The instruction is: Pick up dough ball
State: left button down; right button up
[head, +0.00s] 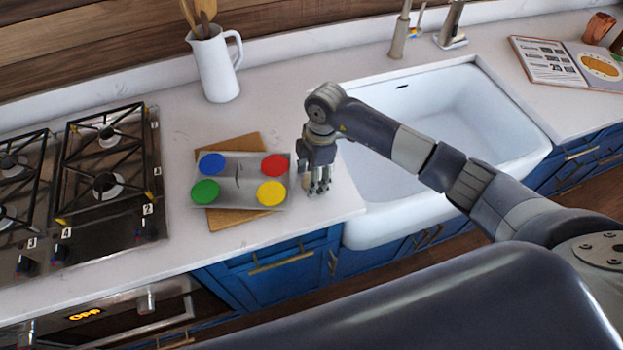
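My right gripper (319,190) points down over the white counter, between the sink and a metal tray. Its fingers are small in the head view, and I cannot tell whether they are open or shut. A small tan patch (306,184) shows at the left side of the fingers, mostly hidden by the gripper. I cannot tell whether it is the dough ball, and no dough ball is clearly seen elsewhere. My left gripper is not in view.
The tray (238,193) with blue, red, green and yellow discs lies on a wooden board (229,222). A gas hob (105,185) is at left, a white pitcher (215,75) behind, a sink (480,115) at right. An open book (547,62) lies far right.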

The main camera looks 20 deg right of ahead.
jog(key=c, duration=0.5)
